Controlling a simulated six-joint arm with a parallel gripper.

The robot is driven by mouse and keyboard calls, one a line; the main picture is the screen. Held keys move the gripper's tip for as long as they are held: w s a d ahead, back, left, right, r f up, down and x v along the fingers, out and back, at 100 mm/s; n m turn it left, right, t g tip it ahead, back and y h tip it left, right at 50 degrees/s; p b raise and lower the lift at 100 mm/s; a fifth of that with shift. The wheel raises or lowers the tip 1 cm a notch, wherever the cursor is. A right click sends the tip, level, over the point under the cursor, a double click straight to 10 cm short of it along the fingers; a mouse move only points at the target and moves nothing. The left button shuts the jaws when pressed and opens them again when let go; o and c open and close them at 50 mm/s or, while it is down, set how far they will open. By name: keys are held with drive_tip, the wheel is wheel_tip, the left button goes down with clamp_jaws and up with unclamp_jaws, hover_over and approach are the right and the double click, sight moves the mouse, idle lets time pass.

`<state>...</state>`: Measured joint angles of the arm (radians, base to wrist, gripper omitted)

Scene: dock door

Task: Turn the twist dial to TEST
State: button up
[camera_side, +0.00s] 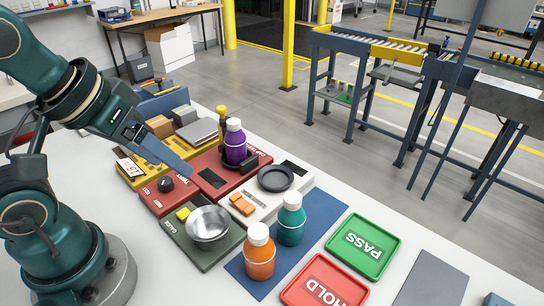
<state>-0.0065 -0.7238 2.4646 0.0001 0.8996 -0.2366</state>
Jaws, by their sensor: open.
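A black round knob (165,184), which looks like the twist dial, sits on a small red panel (150,200) at the left of the bench. The panel's lettering is too small to read, so I cannot tell where the dial points or where TEST is. My gripper (186,170) reaches down from the upper left, with its blue-grey fingers above the red panels. In the picture its tip is just right of and above the knob, apart from it. It is open, and I see nothing between its fingers.
A purple bottle (235,142) stands on a red unit to the right. A green panel with a metal bowl (207,223) lies in front. Orange (260,253) and teal (290,221) bottles stand on a blue mat. Green PASS (398,250) and red HOLD (294,292) trays lie right.

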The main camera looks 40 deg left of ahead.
drive_tip(key=w+a+f+n+g, duration=0.25)
drive_tip(key=w+a+n, duration=0.2)
drive_tip(key=n, duration=0.45)
drive_tip(key=n+g, duration=0.3)
drive_tip(key=n, duration=0.3)
hover_over(164, 180)
wheel_tip(164, 180, down, 5)
drive_tip(key=shift+w+d+f, duration=0.15)
drive_tip(key=shift+s+a+f, duration=0.2)
drive_tip(key=shift+f, duration=2.55)
clamp_jaws()
